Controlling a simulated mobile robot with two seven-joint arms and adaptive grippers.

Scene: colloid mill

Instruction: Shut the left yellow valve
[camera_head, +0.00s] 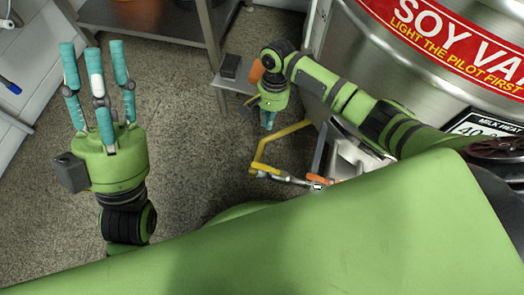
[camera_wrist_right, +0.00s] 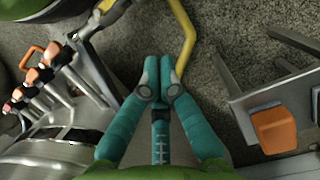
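A yellow bent bar (camera_head: 262,147) runs from the steel tank down to a short yellow handle (camera_head: 265,171) on a metal fitting in the head view. I cannot tell whether bar and handle are joined. The yellow bar also shows in the right wrist view (camera_wrist_right: 188,40), just past the fingertips. My right gripper (camera_head: 268,122) points down above the bar. In the right wrist view, its teal fingers (camera_wrist_right: 160,75) are together with nothing visible between them; contact with the bar is unclear. My left gripper (camera_head: 97,65) is open and empty at the left, fingers upward, far from the valve.
The steel tank (camera_head: 352,55) fills the right side. Orange-handled levers (camera_wrist_right: 50,52) sit on metal fittings at the left of the wrist view. An orange block (camera_wrist_right: 273,130) on a metal ledge is close to the right gripper. Speckled floor (camera_head: 185,110) is clear between the arms.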

